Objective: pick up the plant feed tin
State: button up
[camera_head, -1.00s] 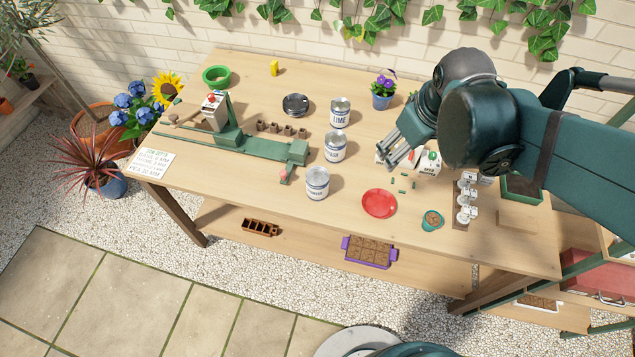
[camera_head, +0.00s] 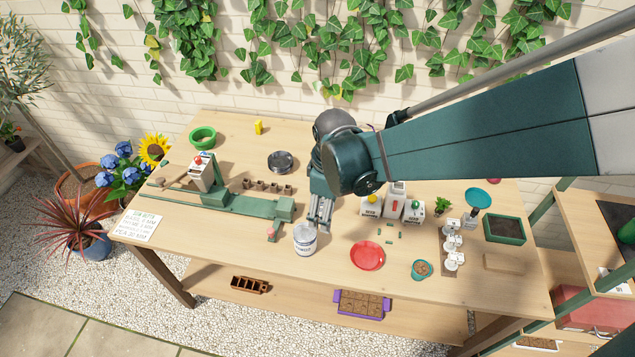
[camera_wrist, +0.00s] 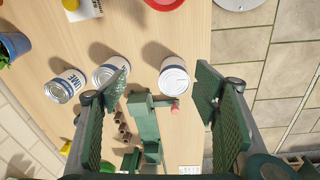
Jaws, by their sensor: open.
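Three white tins with blue bands show in the wrist view. One tin (camera_wrist: 173,75), at the front of the bench, lies between my fingers in that view; it also shows in the head view (camera_head: 305,240). I cannot read its label. A second tin (camera_wrist: 105,72) is partly covered by my left finger, and its label is unclear. The third tin (camera_wrist: 62,88) reads LIME. I cannot tell for sure which is the plant feed tin. My gripper (camera_head: 320,222) points down just behind the front tin, open and empty (camera_wrist: 163,72). My arm hides the other two tins in the head view.
A green press (camera_head: 245,206) with a red knob (camera_head: 271,234) stands left of the front tin. A red dish (camera_head: 367,256) lies to its right. White boxes (camera_head: 392,203) and a terracotta-filled teal pot (camera_head: 421,269) stand further right. The bench (camera_head: 340,285) is bare in front.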

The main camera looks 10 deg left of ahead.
aim_at(304, 232)
jog(key=a+f+n, duration=0.1)
jog(key=a, duration=0.1)
jog(key=s+a+f+n, duration=0.1)
jog(key=a+f, duration=0.3)
jog(key=shift+s+n+g+h+p, duration=0.25)
jog(key=shift+n+g+h+p, duration=0.05)
jog(key=shift+n+g+p, duration=0.1)
jog(key=shift+f, duration=1.25)
jog(key=shift+f, duration=0.15)
jog(key=shift+a+f+b, duration=0.15)
jog(key=shift+f+b, duration=0.25)
jog(key=shift+f, duration=2.05)
jog(key=c, duration=1.1)
jog(key=shift+r, duration=0.1)
jog(key=shift+c, duration=0.2)
